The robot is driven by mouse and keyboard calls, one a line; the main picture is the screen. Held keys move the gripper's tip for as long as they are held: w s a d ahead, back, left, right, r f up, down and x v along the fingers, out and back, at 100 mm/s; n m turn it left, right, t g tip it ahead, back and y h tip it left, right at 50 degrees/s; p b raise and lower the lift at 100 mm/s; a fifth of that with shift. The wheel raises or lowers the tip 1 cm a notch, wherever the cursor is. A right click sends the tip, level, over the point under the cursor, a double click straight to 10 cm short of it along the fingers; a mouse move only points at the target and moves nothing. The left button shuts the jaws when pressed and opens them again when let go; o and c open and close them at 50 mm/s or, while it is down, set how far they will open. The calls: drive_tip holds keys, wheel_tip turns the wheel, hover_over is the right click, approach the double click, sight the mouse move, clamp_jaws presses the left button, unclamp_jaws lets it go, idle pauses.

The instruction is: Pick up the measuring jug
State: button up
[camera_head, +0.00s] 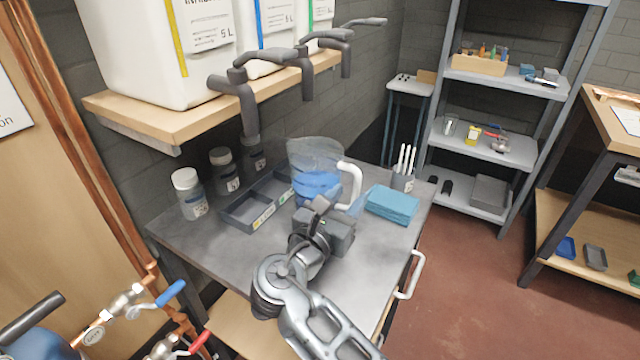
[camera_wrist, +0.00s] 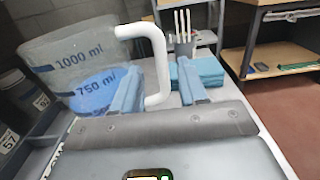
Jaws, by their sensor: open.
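The measuring jug (camera_head: 314,168) is clear, with a white handle on its right and blue showing in its lower part. It stands upright on the grey worktop, just beyond my gripper (camera_head: 335,207). In the wrist view the jug (camera_wrist: 70,62) fills the left side and shows 1000 ml and 750 ml marks. Its white handle (camera_wrist: 157,62) reaches down between the two blue fingers of my gripper (camera_wrist: 160,92). The fingers are apart, one on each side of the handle's lower part. I cannot tell whether either touches it.
A grey divided tray (camera_head: 243,217) and white-lidded jar (camera_head: 188,193) are left of the jug. Folded teal cloths (camera_head: 392,204) and a cup of white sticks (camera_head: 403,178) are right. A shelf (camera_head: 170,122) with large white canisters and dark taps overhangs the back left.

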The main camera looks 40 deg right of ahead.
sight(355, 192)
drive_tip(key=x, duration=0.4)
drive_tip(key=shift+d+f, duration=0.1)
drive_tip(key=shift+s, duration=0.1)
clamp_jaws()
idle(1.2)
